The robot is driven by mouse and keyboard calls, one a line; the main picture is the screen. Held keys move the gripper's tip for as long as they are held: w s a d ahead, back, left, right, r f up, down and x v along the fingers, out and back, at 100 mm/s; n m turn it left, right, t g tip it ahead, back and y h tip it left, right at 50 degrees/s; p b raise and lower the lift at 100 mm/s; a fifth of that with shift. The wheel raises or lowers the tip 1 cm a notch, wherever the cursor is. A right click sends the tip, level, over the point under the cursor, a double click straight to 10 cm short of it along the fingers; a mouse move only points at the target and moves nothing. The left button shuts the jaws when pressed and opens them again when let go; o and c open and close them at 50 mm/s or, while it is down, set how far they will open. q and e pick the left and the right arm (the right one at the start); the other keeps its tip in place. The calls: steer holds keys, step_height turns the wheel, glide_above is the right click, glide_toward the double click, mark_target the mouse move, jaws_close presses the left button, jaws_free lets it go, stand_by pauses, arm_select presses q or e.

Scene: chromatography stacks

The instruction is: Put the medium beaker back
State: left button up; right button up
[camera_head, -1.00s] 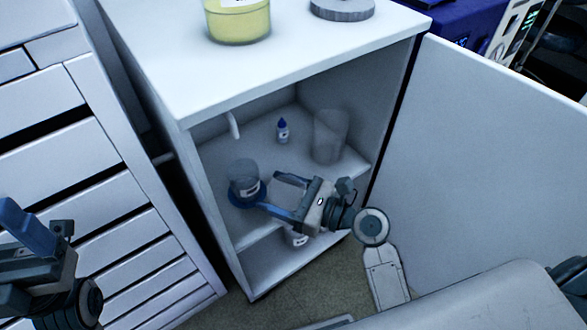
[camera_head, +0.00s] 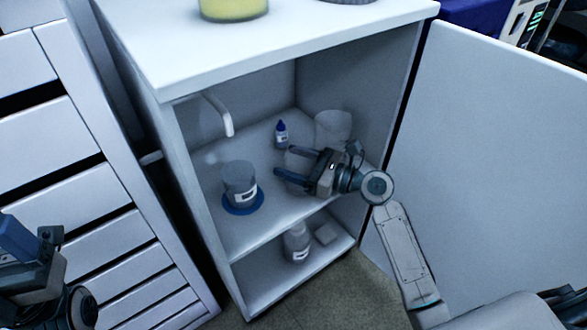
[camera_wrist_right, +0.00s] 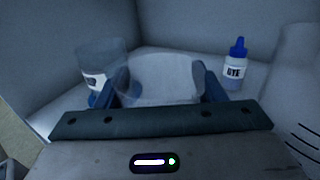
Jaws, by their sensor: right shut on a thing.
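The medium beaker (camera_wrist_right: 165,82), clear glass, sits between the two blue fingers of my right gripper in the right wrist view. In the head view it shows only faintly between the fingers of my right gripper (camera_head: 280,164). My right gripper is shut on it, inside the cabinet over the upper shelf (camera_head: 262,212). I cannot tell whether the beaker's base touches the shelf. My left gripper (camera_head: 22,240) is at the lower left edge of the head view, outside the cabinet; its jaw opening is unclear.
A labelled beaker (camera_head: 238,180) stands on a blue round base at the shelf's front left. A blue-capped dye bottle (camera_head: 281,135) and a larger clear beaker (camera_head: 334,127) stand farther back. The open door (camera_head: 500,160) is at the right. A bottle (camera_head: 297,243) stands on the lower shelf.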

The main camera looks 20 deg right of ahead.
steer(key=o, duration=1.3)
steer(key=shift+f, duration=0.15)
steer(key=shift+c, duration=0.2)
